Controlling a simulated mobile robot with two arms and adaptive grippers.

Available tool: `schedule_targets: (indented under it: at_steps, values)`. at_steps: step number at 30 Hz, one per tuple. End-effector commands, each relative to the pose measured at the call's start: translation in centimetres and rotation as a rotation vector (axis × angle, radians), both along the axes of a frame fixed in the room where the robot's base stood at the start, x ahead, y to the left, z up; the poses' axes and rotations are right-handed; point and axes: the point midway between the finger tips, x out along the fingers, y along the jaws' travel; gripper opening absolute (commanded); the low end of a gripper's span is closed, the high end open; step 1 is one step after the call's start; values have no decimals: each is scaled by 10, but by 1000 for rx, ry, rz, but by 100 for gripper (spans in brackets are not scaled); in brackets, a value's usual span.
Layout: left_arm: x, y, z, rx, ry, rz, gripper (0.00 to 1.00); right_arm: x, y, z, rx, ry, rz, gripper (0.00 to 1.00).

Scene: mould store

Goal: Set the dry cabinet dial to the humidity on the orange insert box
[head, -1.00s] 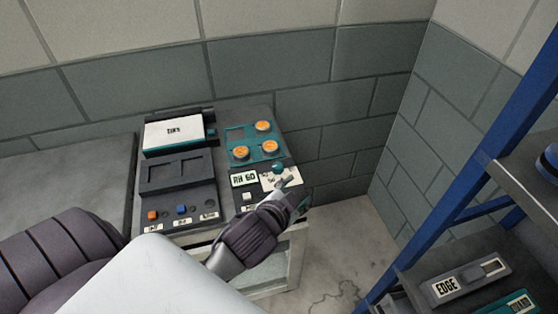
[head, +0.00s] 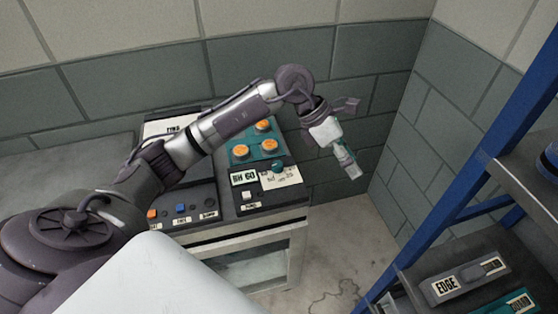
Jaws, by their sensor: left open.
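The dial is a small teal knob (head: 278,168) on a white scale plate (head: 290,178), on the dark top of the cabinet (head: 283,212). Its marks are too small to read and I cannot tell its setting. Left of it a white label (head: 243,178) reads RH 60. Behind these is a teal tray (head: 236,155) with three orange round pieces (head: 270,146); it may be the orange insert box. My left gripper (head: 351,172) is open and empty, right of the dial and apart from it, pointing down. My right gripper is not in view.
My left arm crosses over the cabinet's back left and hides part of it. Orange and blue buttons (head: 180,209) and a white one (head: 249,195) sit along the front. A blue shelf rack (head: 447,200) stands right, holding a box labelled EDGE (head: 470,278).

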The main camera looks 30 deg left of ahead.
Motion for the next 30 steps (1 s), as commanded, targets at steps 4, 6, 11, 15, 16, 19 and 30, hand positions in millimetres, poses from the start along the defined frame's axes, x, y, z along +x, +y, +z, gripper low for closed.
schedule_targets:
  at_steps: [4, 6, 11, 15, 16, 19, 30]
  values:
    - [12, 103, 3, 412, 56, 38, 55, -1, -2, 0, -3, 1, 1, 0]
    - [11, 138, 10, 538, 94, 65, 55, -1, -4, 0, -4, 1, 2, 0]
    - [5, 179, 21, 681, 154, 103, 55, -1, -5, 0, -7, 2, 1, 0]
    - [3, 184, 13, 702, 168, 108, 55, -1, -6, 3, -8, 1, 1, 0]
    - [3, 184, 8, 703, 169, 107, 55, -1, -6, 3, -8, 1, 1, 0]
    - [2, 184, -9, 701, 170, 106, 55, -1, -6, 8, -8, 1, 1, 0]
    - [2, 183, -85, 698, 167, 106, 55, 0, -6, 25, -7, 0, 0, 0]
